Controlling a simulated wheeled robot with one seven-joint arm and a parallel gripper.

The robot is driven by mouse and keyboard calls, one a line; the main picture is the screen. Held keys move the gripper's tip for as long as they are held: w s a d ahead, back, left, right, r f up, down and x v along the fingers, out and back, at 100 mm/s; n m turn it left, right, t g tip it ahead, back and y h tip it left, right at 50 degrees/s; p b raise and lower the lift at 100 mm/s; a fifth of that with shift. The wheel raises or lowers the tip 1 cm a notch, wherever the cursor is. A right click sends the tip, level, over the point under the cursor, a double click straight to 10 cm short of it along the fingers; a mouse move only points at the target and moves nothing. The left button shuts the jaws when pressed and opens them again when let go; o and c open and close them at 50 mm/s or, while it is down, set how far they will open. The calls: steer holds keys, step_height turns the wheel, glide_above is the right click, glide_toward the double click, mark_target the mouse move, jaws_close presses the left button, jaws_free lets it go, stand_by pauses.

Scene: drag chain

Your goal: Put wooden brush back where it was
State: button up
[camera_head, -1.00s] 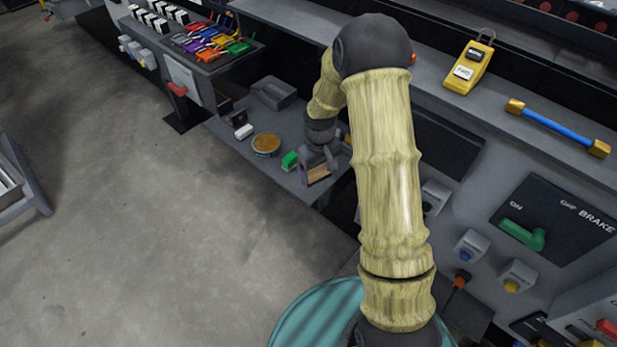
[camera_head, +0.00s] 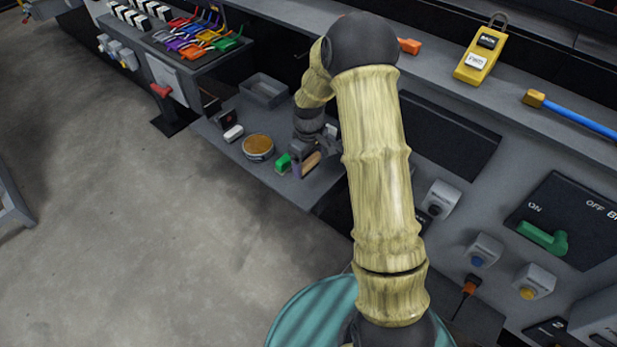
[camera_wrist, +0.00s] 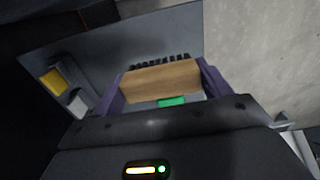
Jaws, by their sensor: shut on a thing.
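The wooden brush (camera_wrist: 160,80) is a light-brown block with a row of black bristles along its far edge in the wrist view. My gripper (camera_wrist: 161,88) has its two purple fingers shut on the ends of the block. In the head view the brush (camera_head: 311,164) shows as a small tan piece at my gripper (camera_head: 303,167), over the front part of the grey shelf (camera_head: 225,160). I cannot tell whether the brush touches the shelf. A green block (camera_head: 283,162) is just left of my gripper; a green piece (camera_wrist: 172,102) also shows beside the brush in the wrist view.
A round tin with a brown top (camera_head: 258,146), a white block (camera_head: 233,133) and an open grey tray (camera_head: 264,90) stand on the shelf. The wrist view shows a yellow block (camera_wrist: 52,82) and a pale one (camera_wrist: 77,102). Open floor (camera_head: 150,240) lies left.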

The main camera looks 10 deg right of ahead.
mark_target(309, 159)
steer(key=shift+f, duration=1.5)
steer(key=shift+f+p, duration=0.4)
steer(key=shift+f, duration=1.5)
steer(key=shift+f, duration=0.1)
steer(key=o, duration=1)
step_height(309, 159, up, 12)
steer(key=shift+f+b, duration=0.2)
steer(key=shift+b, duration=0.35)
steer(key=shift+r, duration=0.3)
